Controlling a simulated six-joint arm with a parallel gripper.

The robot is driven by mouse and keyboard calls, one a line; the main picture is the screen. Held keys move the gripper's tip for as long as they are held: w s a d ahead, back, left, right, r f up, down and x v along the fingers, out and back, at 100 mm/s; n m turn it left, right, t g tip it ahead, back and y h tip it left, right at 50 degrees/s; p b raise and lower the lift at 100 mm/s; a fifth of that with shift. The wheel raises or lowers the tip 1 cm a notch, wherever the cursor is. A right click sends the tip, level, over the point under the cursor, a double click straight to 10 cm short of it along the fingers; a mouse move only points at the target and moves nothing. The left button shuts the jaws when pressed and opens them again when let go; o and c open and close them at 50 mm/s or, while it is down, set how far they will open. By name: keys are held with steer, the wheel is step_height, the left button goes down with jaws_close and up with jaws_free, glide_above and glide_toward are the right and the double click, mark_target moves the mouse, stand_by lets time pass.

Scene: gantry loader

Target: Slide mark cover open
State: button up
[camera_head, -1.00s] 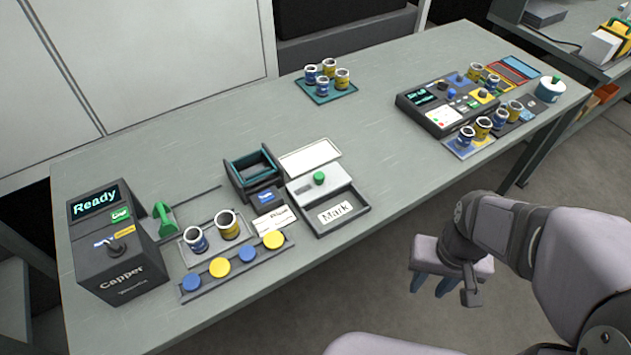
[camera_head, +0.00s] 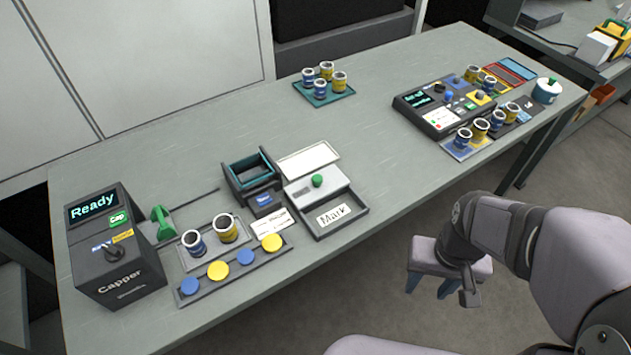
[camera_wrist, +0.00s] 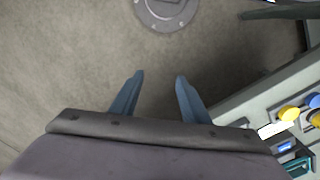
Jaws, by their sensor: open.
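The Mark box (camera_head: 333,222) is a grey tray on the bench in the head view, with a "Mark" label (camera_head: 334,214) in its front part. Its light grey cover (camera_head: 305,188) carries a green knob (camera_head: 317,181) and lies over the part behind the label. A white panel (camera_head: 307,160) lies behind the cover. My gripper (camera_head: 432,287) is open and empty, off the bench's front edge to the right of the box, touching nothing. The wrist view shows its two blue fingers (camera_wrist: 158,90) spread over the floor.
A black bin (camera_head: 250,176) stands left of the cover. The Capper (camera_head: 115,255), cans and a cap rack (camera_head: 235,273) are on the left. A control panel (camera_head: 440,118) with cans is at the right.

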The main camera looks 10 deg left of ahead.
steer(key=w+a+r+p, duration=0.1)
steer(key=w+a+r, duration=0.2)
steer(key=w, duration=0.4)
step_height(320, 180, up, 4)
steer(key=n+p, duration=0.2)
steer(key=p, duration=0.2)
glide_above(318, 177)
steer(key=shift+d+f, duration=0.15)
steer(key=shift+f, duration=0.05)
steer(key=shift+a, duration=0.3)
steer(key=shift+f+p, duration=1.45)
steer(key=shift+f, duration=2.25)
steer(key=shift+c, duration=0.7)
steer(key=shift+d, duration=0.1)
jaws_close()
